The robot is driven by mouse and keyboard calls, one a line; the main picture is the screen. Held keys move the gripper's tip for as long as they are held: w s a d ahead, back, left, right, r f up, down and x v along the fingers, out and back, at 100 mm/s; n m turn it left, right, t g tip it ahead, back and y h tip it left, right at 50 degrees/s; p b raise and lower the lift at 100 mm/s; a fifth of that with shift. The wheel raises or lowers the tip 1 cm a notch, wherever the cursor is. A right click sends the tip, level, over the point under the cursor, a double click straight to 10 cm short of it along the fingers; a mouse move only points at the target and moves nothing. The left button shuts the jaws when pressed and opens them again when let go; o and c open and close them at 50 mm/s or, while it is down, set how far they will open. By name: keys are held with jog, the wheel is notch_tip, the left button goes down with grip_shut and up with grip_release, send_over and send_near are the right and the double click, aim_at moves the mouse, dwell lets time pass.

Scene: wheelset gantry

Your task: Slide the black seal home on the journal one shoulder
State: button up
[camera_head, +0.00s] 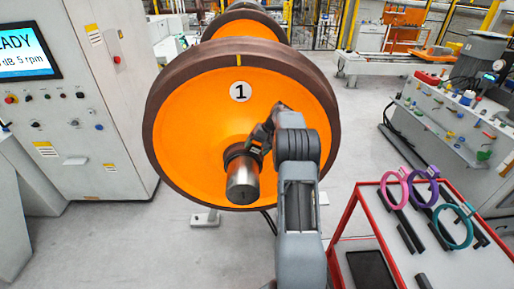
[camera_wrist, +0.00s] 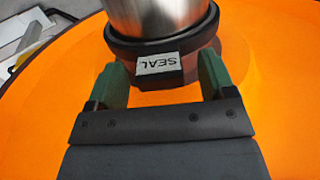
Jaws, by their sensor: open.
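The black seal (camera_head: 233,153) is a ring around the steel journal (camera_head: 243,184) of the orange wheel marked 1 (camera_head: 195,120). It sits at the wheel end of the journal. In the wrist view the seal's tab (camera_wrist: 160,82) carries a white SEAL label, and the journal (camera_wrist: 160,15) rises through the ring. My gripper (camera_wrist: 164,72) is open, with one green finger on each side of the tab. Gaps show between fingers and tab. In the head view my gripper (camera_head: 257,141) is beside the seal and partly hides it. The shoulder behind the ring is hidden.
A red-framed cart (camera_head: 345,218) at the lower right holds pink, purple and teal ring tools and black bars. A control cabinet (camera_head: 85,90) with a screen stands left. A workbench with small parts (camera_head: 455,120) stands right. Grey floor is clear between wheel and cart.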

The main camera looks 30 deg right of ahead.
jog(key=b+v, duration=0.1)
jog(key=v, duration=1.2)
jog(key=shift+d+r+b, duration=0.25)
jog(key=shift+r+b, duration=0.05)
jog(key=shift+s, duration=0.1)
